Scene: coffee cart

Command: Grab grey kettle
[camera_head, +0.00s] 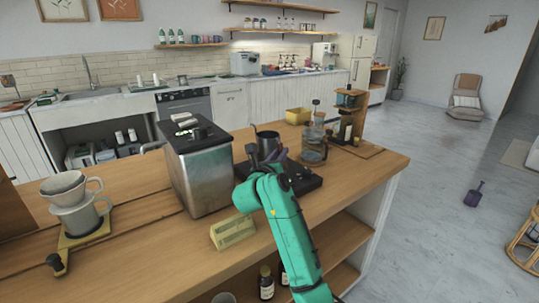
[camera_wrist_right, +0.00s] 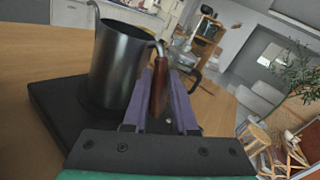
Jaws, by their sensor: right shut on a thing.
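The grey kettle (camera_head: 267,143) stands upright on a flat black base on the counter. In the right wrist view the kettle (camera_wrist_right: 117,72) shows at left, with a reddish-brown handle (camera_wrist_right: 158,88) on its near side. My right gripper (camera_head: 278,157) reaches in on a green arm, next to the kettle. In the wrist view its two purple fingers (camera_wrist_right: 166,92) are shut on the handle, one on each side. The kettle's bottom appears to rest on the black base (camera_wrist_right: 55,112). My left gripper is not in view.
A metal box machine (camera_head: 205,175) stands left of the kettle, close by. A glass pot (camera_head: 314,150) stands to its right, near a wooden stand (camera_head: 350,112). A yellowish block (camera_head: 233,231) lies near the front edge. A pour-over dripper (camera_head: 70,195) stands far left.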

